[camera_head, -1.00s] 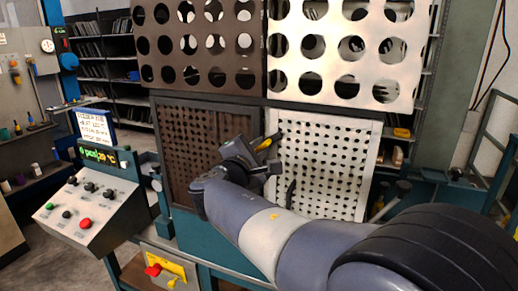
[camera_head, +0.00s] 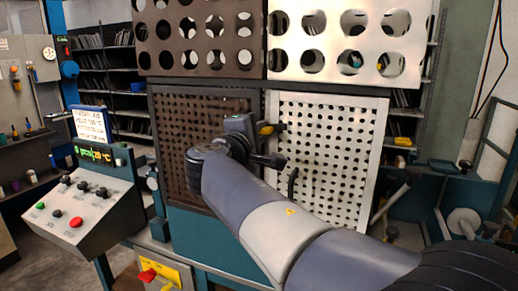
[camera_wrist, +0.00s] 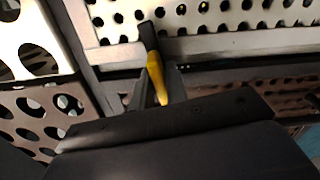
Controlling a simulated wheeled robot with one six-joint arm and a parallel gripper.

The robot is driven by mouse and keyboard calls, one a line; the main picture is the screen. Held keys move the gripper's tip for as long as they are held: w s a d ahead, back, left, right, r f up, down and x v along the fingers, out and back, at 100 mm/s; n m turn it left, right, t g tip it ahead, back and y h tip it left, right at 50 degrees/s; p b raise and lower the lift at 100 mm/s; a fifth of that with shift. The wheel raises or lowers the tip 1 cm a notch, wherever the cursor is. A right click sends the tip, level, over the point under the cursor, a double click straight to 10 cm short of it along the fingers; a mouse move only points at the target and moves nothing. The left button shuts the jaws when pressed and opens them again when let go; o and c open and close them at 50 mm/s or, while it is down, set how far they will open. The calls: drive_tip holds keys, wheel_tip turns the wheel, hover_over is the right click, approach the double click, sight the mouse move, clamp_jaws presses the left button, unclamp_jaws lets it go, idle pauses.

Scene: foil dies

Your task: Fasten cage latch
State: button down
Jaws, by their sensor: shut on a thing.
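The cage has a dark brown perforated door (camera_head: 190,165) on the left and a pale perforated door (camera_head: 335,160) on the right. The latch (camera_head: 266,130) has a yellow grip and a dark end, and sits at the upper seam between the doors. In the wrist view the latch's yellow grip (camera_wrist: 156,78) points into my gripper (camera_wrist: 157,97), its dark end reaching toward the pale door frame. My gripper is shut on the yellow grip, with dark fingers either side. In the head view my wrist hides part of the gripper and seam.
A black curved handle (camera_head: 292,184) stands out from the pale door, close to my wrist. Large-holed panels (camera_head: 345,40) rise above the doors. A control console (camera_head: 80,205) stands at the left. Levers and machine parts (camera_head: 462,222) stand at the lower right.

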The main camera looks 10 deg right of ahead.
drive_tip(key=shift+f+m+b, duration=0.15)
drive_tip(key=shift+m+b, duration=0.85)
drive_tip(key=shift+b, duration=0.15)
drive_tip(key=c, duration=1.5)
unclamp_jaws()
drive_tip(key=shift+s+a, duration=0.1)
drive_tip(key=b+v, duration=0.1)
drive_tip(key=v, duration=0.9)
drive_tip(key=shift+s+a, duration=0.15)
drive_tip(key=shift+s, duration=0.05)
